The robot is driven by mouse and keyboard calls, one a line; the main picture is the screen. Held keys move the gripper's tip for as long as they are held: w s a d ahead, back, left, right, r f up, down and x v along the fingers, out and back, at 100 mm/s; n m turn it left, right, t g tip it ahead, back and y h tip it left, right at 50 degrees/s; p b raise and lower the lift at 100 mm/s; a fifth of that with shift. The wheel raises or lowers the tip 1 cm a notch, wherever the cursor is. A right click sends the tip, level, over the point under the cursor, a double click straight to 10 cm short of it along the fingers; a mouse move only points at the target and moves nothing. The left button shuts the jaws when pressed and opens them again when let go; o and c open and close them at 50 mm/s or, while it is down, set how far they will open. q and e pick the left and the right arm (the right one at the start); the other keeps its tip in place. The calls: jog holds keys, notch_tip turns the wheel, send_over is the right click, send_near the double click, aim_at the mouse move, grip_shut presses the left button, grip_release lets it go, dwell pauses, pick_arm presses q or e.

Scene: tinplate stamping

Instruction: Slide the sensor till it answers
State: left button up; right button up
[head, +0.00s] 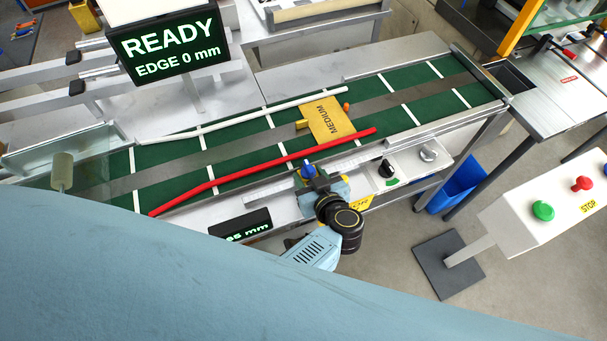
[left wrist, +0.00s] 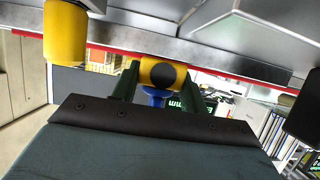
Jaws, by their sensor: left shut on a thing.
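The sensor (head: 308,171) shows in the head view as a small blue piece at the near edge of the green conveyor, beside a ruled scale. My left gripper (head: 314,185) is at this piece, with its wrist just below. In the left wrist view my left gripper (left wrist: 157,82) has its two dark fingers shut on a yellow part with a round black face and a blue stem (left wrist: 155,97). A black screen (head: 160,45) reads "READY" and "EDGE 0 mm". A smaller display (head: 243,226) shows a partly hidden "mm" reading. My right gripper is not in view.
A yellow plate marked "MEDIUM" (head: 325,119) lies on the green belt (head: 238,137), between a white rail (head: 245,116) and a red rail (head: 262,171). A black knob (head: 386,168) is to the sensor's right. A button box (head: 545,212) stands at right.

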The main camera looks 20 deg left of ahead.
pick_arm(q)
jog(key=shift+w+d+r, duration=0.1)
jog(key=shift+w+d, duration=0.2)
jog(key=shift+w, duration=0.1)
jog(key=o, duration=1.2)
jog(key=shift+s, duration=0.1)
jog(key=shift+o, duration=0.9)
